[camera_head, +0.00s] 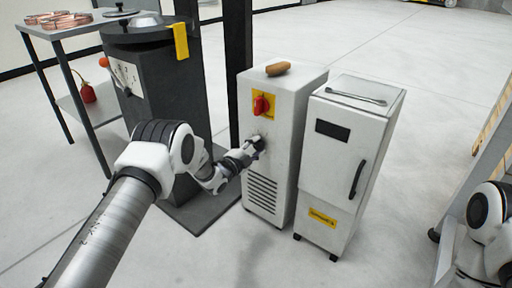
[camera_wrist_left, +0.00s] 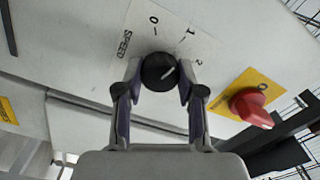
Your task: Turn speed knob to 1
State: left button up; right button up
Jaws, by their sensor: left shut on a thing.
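The black speed knob (camera_wrist_left: 158,72) sits on the white cabinet's front panel, beside a printed scale with "SPEED", 0, 1 and 2. Its short white mark points up and right in the left wrist view, roughly between 1 and 2; I cannot tell exactly. My left gripper (camera_wrist_left: 158,82) is shut on the knob, one finger on each side. In the head view my left gripper (camera_head: 254,147) is against the front of the white cabinet (camera_head: 284,165) and mostly hides the knob. My right gripper is out of view; only part of that arm shows at the right edge.
A red switch (camera_head: 261,105) on a yellow plate is above the knob. A brown-handled object (camera_head: 278,69) lies on the cabinet top. A second white cabinet (camera_head: 340,150) stands close on the right. A dark grey machine (camera_head: 160,90) stands on the left.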

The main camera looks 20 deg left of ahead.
pick_arm(q)
jog(key=o, duration=1.1)
jog(key=shift+o, duration=0.2)
jog(key=v, duration=1.2)
